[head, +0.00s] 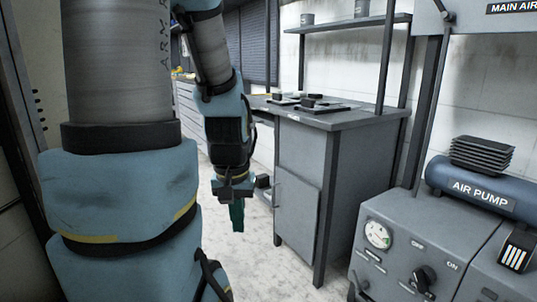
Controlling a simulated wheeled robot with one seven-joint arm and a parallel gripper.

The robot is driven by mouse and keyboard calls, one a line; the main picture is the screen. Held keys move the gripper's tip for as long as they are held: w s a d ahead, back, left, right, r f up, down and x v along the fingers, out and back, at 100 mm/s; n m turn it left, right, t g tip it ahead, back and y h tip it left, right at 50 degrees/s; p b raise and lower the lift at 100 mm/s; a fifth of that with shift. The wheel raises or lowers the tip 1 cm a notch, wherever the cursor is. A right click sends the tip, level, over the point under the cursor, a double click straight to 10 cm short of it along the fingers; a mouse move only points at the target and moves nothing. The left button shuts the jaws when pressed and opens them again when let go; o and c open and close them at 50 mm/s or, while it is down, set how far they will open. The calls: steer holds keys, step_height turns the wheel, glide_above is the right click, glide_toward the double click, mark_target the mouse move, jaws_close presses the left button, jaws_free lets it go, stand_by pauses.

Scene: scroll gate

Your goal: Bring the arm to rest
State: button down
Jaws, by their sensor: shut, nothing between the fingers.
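My arm fills the left side of the head view, with light blue covers over grey links. Its forearm hangs down near the picture's middle, and my gripper (237,217) points down at its end, over the pale floor. The gripper's teal fingers look closed together, with nothing seen between them. It hangs to the left of a grey cabinet, apart from it as far as I can tell.
The grey workbench cabinet (300,185) stands right of my gripper, with flat dark items (308,103) on top and a shelf (345,23) above. At right is a control box with a gauge (377,235) and a blue air pump (480,192). Pale floor (262,265) shows between.

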step_height(320, 180, up, 19)
steer(key=p, duration=1.7)
